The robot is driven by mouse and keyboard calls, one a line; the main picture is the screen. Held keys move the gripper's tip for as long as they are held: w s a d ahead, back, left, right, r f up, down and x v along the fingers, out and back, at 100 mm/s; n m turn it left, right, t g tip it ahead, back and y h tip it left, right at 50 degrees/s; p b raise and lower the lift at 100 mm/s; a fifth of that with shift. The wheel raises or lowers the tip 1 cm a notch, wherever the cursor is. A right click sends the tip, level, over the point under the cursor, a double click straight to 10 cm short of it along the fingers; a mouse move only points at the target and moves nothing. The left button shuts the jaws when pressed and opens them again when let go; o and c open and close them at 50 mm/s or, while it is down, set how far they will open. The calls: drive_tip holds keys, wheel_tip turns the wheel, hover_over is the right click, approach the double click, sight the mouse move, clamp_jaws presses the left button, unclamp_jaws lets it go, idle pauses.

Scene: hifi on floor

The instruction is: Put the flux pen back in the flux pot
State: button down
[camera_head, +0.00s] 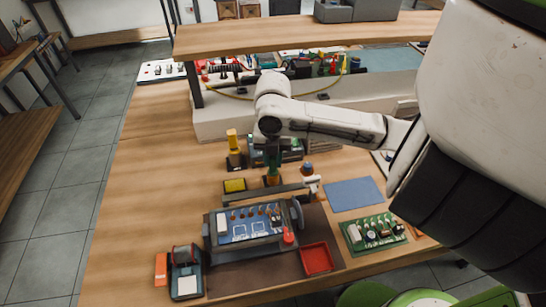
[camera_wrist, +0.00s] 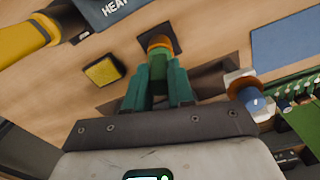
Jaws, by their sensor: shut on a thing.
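My gripper (camera_wrist: 158,85) has green fingers and points down over the table behind the circuit-board holder; it also shows in the head view (camera_head: 272,174). It is shut on a slim thing, which I take to be the flux pen (camera_wrist: 159,45); only an orange-yellow end shows past the fingertips. A dark square (camera_wrist: 172,30) lies just beyond that end; I cannot tell whether they touch. The flux pot is not clearly told apart. A small blue and orange-brown round thing (camera_wrist: 248,98) stands to the right, apart from the fingers, and also shows in the head view (camera_head: 307,169).
A yellow sponge (camera_head: 234,186) and a yellow tool in a dark stand (camera_head: 235,160) are left of my gripper. The board holder (camera_head: 245,240) is in front. A blue mat (camera_head: 353,193), a green circuit board (camera_head: 374,234) and a red tray (camera_head: 316,259) lie right. A shelf (camera_head: 300,35) spans the back.

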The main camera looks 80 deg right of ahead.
drive_tip(key=shift+c, duration=1.6)
unclamp_jaws()
drive_tip(key=shift+r, duration=0.1)
drive_tip(key=shift+r+p, duration=2.7)
drive_tip(key=shift+r, duration=0.8)
drive_tip(key=shift+f, duration=0.1)
